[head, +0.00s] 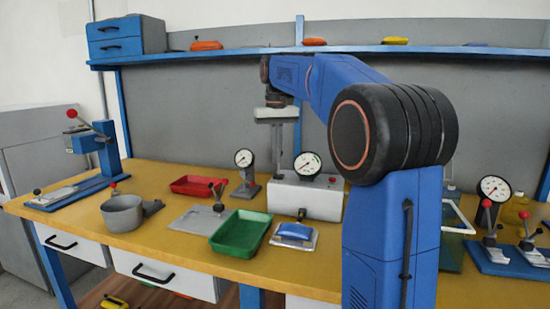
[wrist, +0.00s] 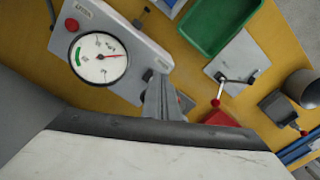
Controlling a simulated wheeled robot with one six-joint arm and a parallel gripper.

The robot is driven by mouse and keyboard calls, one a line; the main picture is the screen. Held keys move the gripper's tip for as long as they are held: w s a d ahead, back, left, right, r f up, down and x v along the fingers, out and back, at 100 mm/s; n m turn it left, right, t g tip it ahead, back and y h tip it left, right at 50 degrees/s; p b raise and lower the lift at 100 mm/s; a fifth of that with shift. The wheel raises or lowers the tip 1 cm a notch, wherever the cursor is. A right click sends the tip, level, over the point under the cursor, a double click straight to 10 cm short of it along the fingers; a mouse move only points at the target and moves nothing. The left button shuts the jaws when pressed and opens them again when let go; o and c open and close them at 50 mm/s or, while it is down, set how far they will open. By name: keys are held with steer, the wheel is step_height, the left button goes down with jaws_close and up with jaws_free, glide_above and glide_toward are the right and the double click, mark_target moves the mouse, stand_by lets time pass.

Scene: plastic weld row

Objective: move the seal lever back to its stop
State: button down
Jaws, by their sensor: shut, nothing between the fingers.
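Several levers with red ball knobs are in view, and I cannot tell which one is the seal lever. The nearest is a toggle lever (head: 217,194) on a grey plate (head: 190,222); it also shows in the wrist view (wrist: 232,82), its red ball toward my gripper. My gripper (head: 277,172) hangs fingers down over the bench, behind the trays and beside the white gauge box (head: 312,199). In the wrist view the fingers (wrist: 163,82) are shut and empty, next to the gauge box (wrist: 118,82), apart from the toggle lever.
A red tray (head: 193,186) and a green tray (head: 241,233) lie on the yellow bench (head: 160,245). A dial gauge on a stand (head: 247,175) is close to the gripper. A grey pot (head: 122,214) and a blue lever press (head: 107,147) stand at left. A shelf (head: 230,54) runs behind.

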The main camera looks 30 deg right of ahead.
stand_by(0.3)
steer(key=shift+w+d+f, duration=0.1)
steer(key=shift+w+d, duration=0.2)
steer(key=shift+d, duration=0.05)
steer(key=shift+w+d, duration=0.2)
steer(key=shift+w, duration=0.05)
stand_by(0.3)
steer(key=shift+s+a, duration=0.5)
steer(key=shift+s, duration=0.05)
step_height(320, 180, up, 7)
stand_by(0.8)
stand_by(0.5)
